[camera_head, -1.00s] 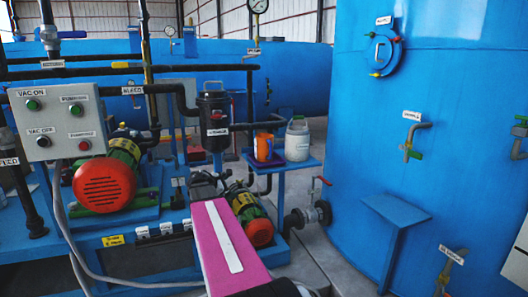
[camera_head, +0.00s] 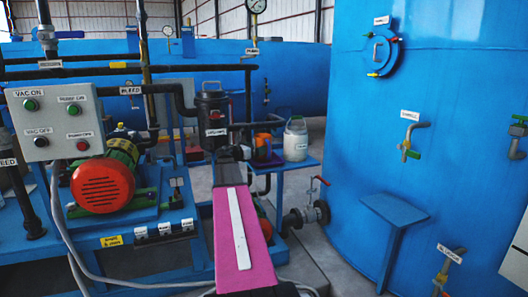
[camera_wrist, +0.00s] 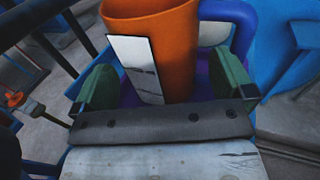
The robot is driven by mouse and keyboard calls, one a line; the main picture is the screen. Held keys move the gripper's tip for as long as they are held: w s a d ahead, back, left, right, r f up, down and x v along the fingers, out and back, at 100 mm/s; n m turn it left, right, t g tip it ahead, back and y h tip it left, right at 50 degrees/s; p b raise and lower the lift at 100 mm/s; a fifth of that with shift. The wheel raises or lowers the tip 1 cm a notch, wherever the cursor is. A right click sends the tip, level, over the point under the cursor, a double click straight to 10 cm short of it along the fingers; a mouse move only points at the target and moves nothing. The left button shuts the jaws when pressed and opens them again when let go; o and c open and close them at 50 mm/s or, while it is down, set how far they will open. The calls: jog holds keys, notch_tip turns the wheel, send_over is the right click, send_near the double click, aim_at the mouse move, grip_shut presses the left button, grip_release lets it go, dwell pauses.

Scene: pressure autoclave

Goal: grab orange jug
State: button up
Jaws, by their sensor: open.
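The orange jug (camera_head: 263,146) stands on a small blue shelf (camera_head: 300,163), partly hidden behind the end of my arm in the head view. In the wrist view the orange jug (camera_wrist: 178,45) is large and close, with a white label on its side. A purple-blue curved piece (camera_wrist: 243,25), which looks like its handle, is at its right. My gripper (camera_wrist: 165,82) is open, with one green finger on each side of the jug's lower part. I cannot tell whether the fingers touch it. In the head view my gripper (camera_head: 237,153) is just left of the jug.
A white container (camera_head: 295,142) stands right beside the jug on the shelf. A dark canister (camera_head: 212,115) with pipes is to the left. The large blue tank (camera_head: 430,150) is to the right, and a red-handled valve (camera_head: 310,212) is below the shelf.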

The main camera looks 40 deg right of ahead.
jog(key=d, duration=0.5)
jog(key=shift+w+f, duration=0.1)
jog(key=shift+w, duration=0.15)
jog(key=c, duration=0.7)
